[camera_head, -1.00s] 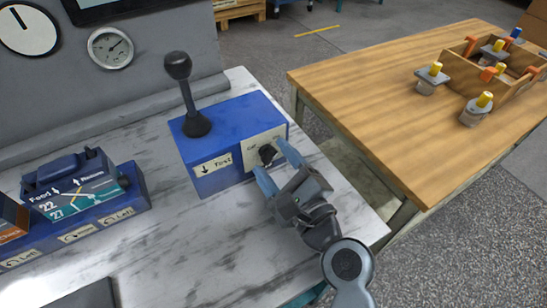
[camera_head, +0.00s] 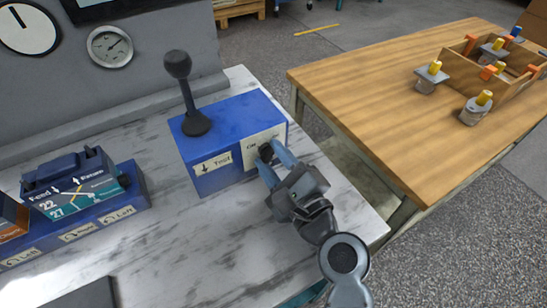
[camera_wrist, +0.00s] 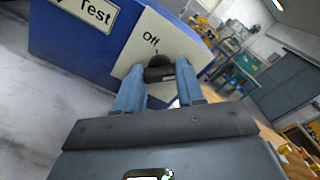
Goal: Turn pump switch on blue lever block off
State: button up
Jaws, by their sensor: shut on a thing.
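The blue lever block (camera_head: 240,115) sits on the marbled bench with a black ball-topped lever (camera_head: 178,65) upright on it. Its black pump switch (camera_head: 265,152) is a knob on a cream panel on the front face. In the wrist view the knob (camera_wrist: 160,68) lies between my fingers, below an "Off" label (camera_wrist: 151,38); part of it is hidden. My gripper (camera_head: 269,154) has its light blue fingers closed on the knob, one on each side. The gripper also shows in the wrist view (camera_wrist: 158,75). The knob's exact angle is hard to tell.
A blue block with a Feed/Return unit (camera_head: 75,190) stands at the left of the bench. A gauge (camera_head: 110,46) is on the wall behind. A wooden table (camera_head: 390,90) on the right holds a wooden crate (camera_head: 470,79) and several yellow-topped parts.

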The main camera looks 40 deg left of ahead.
jog(key=shift+f+n+b, duration=0.1)
jog(key=shift+n+b, duration=0.2)
jog(key=shift+b, duration=0.05)
jog(key=n+b, duration=0.3)
jog(key=n, duration=0.1)
jog(key=shift+f, duration=0.1)
jog(key=n+b, duration=0.3)
jog(key=n, duration=0.1)
jog(key=n+b, duration=0.4)
jog(key=n, duration=0.1)
jog(key=shift+n, duration=0.4)
jog(key=shift+n+b, duration=1.35)
jog(key=shift+n, duration=0.25)
jog(key=o, duration=1)
jog(key=shift+o, duration=0.2)
jog(key=shift+d, duration=0.1)
